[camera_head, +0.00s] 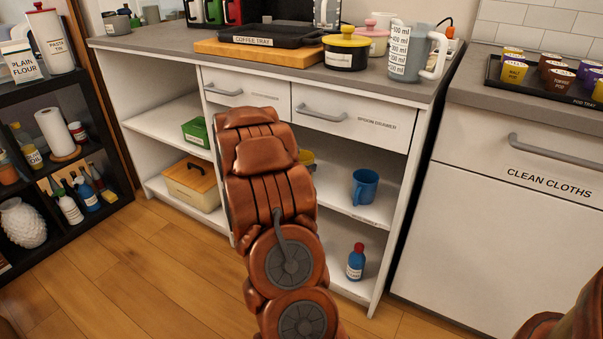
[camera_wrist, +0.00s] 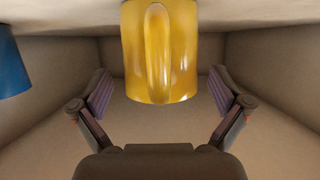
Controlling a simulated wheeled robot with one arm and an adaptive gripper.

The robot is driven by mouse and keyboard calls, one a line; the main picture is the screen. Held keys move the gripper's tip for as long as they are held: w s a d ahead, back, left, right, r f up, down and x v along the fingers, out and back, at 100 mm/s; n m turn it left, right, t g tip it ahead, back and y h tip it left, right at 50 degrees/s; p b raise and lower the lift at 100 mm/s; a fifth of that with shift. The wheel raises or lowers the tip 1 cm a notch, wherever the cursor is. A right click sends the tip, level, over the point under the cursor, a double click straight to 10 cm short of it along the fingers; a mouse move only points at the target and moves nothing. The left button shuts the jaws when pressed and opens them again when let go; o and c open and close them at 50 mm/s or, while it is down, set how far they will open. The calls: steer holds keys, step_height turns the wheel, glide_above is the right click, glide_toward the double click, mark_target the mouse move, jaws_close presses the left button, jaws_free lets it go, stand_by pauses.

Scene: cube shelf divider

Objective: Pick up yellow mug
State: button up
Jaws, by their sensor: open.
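The yellow mug (camera_wrist: 181,55) is in the top middle of the wrist view, its handle (camera_wrist: 157,52) facing the camera. In the head view, only a sliver of the yellow mug (camera_head: 308,157) shows past my arm, inside the open cabinet. My gripper (camera_wrist: 160,92) is open and empty, with one finger on each side of the mug's outline in the wrist view. I cannot tell whether the mug is between the fingers or just beyond them. No finger visibly touches it.
A blue mug (camera_head: 364,187) stands to the right on the cabinet shelf; part of it also shows in the wrist view (camera_wrist: 12,65). A blue bottle (camera_head: 356,262) stands on the lower shelf (camera_head: 349,292). The wooden-lidded box (camera_head: 192,186) and green box (camera_head: 196,132) are left of my arm.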

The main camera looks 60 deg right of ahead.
steer(key=shift+x, duration=0.95)
steer(key=c, duration=1.3)
steer(key=shift+c, duration=0.3)
steer(key=shift+r, duration=0.1)
